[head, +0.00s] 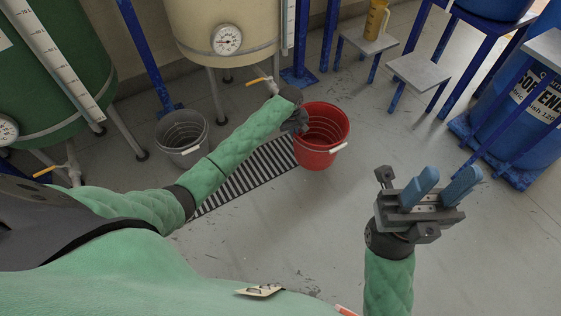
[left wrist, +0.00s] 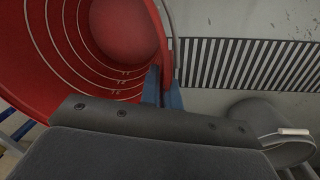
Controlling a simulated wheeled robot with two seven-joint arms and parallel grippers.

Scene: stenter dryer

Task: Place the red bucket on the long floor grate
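The red bucket (head: 318,150) is at the upper right end of the long floor grate (head: 250,180) in the head view. Whether its base touches the floor is unclear. My left gripper (head: 300,128) is at the bucket's left rim. In the left wrist view, its blue fingers (left wrist: 163,88) are close together with the rim of the red bucket (left wrist: 85,75) between them. The empty inside of the bucket shows there, and the grate (left wrist: 245,65) runs off to the right. My right gripper (head: 437,190) is open and empty, over bare floor.
A grey bucket (head: 182,138) stands left of the grate, also in the left wrist view (left wrist: 272,125). A cream tank (head: 225,30) and a green tank (head: 50,70) stand behind. Small stands (head: 420,72) and blue drums (head: 520,120) are at right. The central floor is clear.

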